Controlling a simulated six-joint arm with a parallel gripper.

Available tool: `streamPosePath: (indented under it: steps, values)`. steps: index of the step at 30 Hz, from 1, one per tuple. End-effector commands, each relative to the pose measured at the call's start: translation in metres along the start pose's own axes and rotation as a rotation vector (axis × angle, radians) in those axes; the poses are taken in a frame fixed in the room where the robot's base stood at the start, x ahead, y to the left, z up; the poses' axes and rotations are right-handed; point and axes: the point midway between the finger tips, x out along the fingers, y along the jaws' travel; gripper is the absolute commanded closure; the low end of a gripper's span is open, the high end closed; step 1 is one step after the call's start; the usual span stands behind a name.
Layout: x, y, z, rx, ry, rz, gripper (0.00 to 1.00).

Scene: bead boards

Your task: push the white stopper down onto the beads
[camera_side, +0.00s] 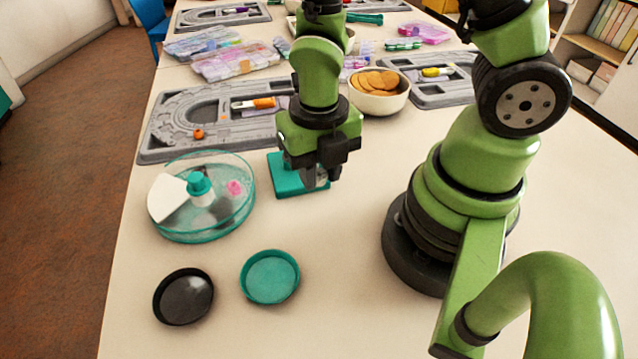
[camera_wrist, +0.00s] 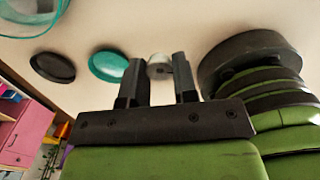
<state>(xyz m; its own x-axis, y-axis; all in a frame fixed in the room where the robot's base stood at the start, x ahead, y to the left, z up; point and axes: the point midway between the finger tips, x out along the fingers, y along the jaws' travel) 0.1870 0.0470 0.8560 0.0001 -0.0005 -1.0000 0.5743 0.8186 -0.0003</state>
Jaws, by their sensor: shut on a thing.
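My gripper (camera_side: 318,174) points down over a flat teal base (camera_side: 284,178) in the side view. In the wrist view, a small whitish-grey round piece, which looks like the white stopper (camera_wrist: 159,62), sits between the two dark fingertips of my gripper (camera_wrist: 157,78). The fingers are closed on it. In the side view the fingers hide most of the stopper and whatever stands on the base. I cannot make out the beads under it, or whether the stopper touches them.
A black lid (camera_side: 183,296) and a teal lid (camera_side: 270,277) lie in front. A grey bead board (camera_side: 160,137) and a bowl of biscuits (camera_side: 378,103) are behind.

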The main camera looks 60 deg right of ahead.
Motion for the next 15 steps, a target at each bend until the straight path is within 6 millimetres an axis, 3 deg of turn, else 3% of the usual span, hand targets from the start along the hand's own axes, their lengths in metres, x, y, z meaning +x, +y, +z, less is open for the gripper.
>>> streamPosePath:
  steps: [5,15]
  values:
    - [-0.014,0.005,0.015,0.047,-0.004,0.005,0.95]
    - [-0.066,0.010,0.098,0.310,-0.006,0.006,0.95]
